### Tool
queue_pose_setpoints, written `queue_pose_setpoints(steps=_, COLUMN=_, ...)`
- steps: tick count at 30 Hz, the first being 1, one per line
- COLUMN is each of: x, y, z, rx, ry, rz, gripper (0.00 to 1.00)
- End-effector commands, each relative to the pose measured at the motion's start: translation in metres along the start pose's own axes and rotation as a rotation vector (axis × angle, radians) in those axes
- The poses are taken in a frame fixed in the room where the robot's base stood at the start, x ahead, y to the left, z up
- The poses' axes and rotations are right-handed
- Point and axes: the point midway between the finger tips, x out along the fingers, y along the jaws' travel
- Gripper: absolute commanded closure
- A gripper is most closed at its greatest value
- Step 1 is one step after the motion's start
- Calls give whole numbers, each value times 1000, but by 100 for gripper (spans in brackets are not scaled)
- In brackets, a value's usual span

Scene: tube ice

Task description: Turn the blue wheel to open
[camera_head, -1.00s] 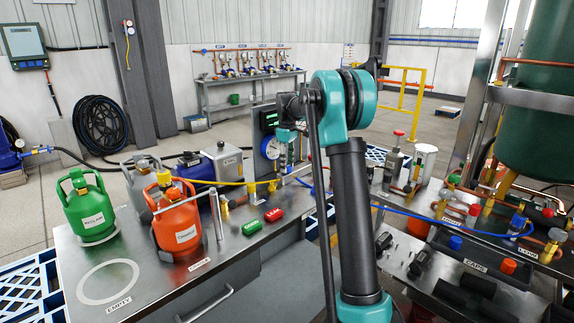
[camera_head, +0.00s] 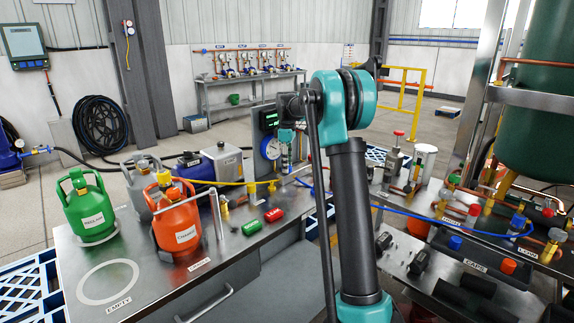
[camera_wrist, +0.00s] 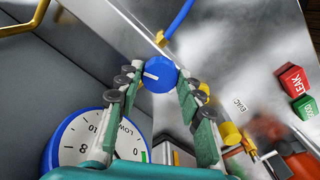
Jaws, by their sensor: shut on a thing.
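The blue wheel (camera_wrist: 160,74) is a round knob with a white pointer mark, which points left in the wrist view. My gripper (camera_wrist: 163,78) is shut on it, with one green-padded finger on each side of its rim. In the head view my gripper (camera_head: 286,142) is in front of the manifold panel, beside the gauge, and it hides the wheel there. The blue-rimmed gauge (camera_wrist: 92,142) with a white dial is close to my gripper at the lower left of the wrist view. The gauge also shows in the head view (camera_head: 270,148).
A yellow hose (camera_head: 225,183) and a blue hose (camera_head: 405,213) run from the panel. Red (camera_head: 274,214) and green (camera_head: 251,227) tags lie on the bench. Orange (camera_head: 178,228), green (camera_head: 90,208) and grey cylinders stand at the left. A printed ring (camera_head: 108,282) is empty.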

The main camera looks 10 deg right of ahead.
Motion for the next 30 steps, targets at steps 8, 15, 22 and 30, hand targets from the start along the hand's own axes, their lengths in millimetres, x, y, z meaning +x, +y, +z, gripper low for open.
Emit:
queue_pose_setpoints(steps=8, x=0, y=0, z=0, rx=1, ry=0, rz=1, gripper=42)
queue_pose_setpoints(steps=15, x=-1, y=0, z=0, rx=1, ry=0, rz=0, gripper=42)
queue_pose_setpoints(steps=22, x=-24, y=0, z=0, rx=1, ry=0, rz=0, gripper=42)
queue_pose_setpoints(steps=30, x=-79, y=0, z=0, rx=1, ry=0, rz=0, gripper=42)
